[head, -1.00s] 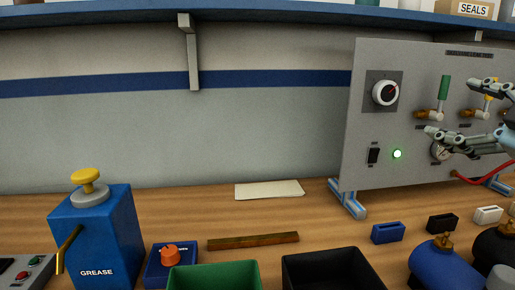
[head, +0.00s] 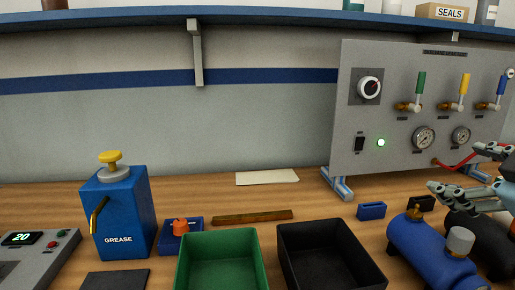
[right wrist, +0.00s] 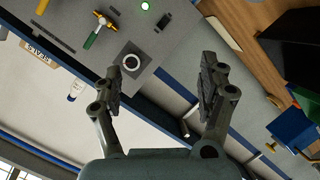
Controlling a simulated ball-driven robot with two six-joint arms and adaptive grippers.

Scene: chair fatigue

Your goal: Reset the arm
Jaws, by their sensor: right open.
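My right gripper (head: 462,172) is at the right edge of the head view, in front of the lower right of the grey panel and above the blue and black cylinders. In the right wrist view its two fingers (right wrist: 165,85) stand wide apart with nothing between them. Beyond them, that view shows the panel with its dial (right wrist: 132,62) and a green-handled valve. My left gripper is not in view.
The grey panel (head: 345,120) stands on blue feet at the back right. A green bin (head: 222,232), a black bin (head: 328,225), a blue cylinder (head: 425,258) and a grease dispenser (head: 125,215) stand on the bench. A shelf (head: 270,17) runs above. The bench's back left is clear.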

